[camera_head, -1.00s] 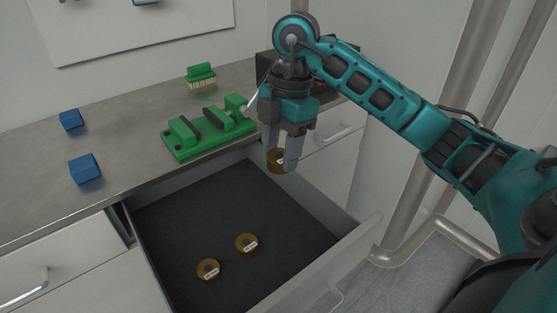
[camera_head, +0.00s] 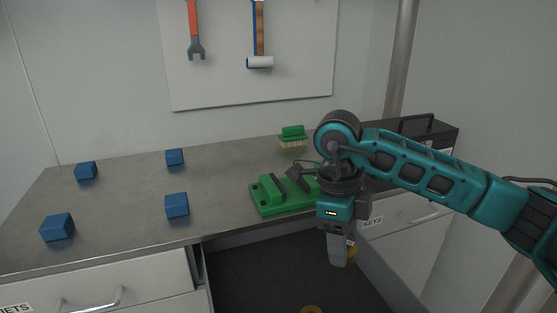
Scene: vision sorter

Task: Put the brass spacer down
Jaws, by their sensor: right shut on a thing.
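The brass spacer (camera_head: 351,256) is a short ring with a white label, partly hidden behind the finger of my right gripper (camera_head: 341,252). My right gripper is shut on it and points down, holding it above the open drawer (camera_head: 258,269) at the drawer's right side. Another brass spacer (camera_head: 311,309) lies in the drawer, cut off by the bottom edge of the view. My left gripper is not in view.
A green fixture (camera_head: 272,196) stands on the counter (camera_head: 120,205) behind the drawer, with a green brush (camera_head: 293,136) beyond it. Several blue blocks (camera_head: 177,205) lie to the left. A black toolbox (camera_head: 430,133) is at the back right. A tool board (camera_head: 220,85) hangs behind.

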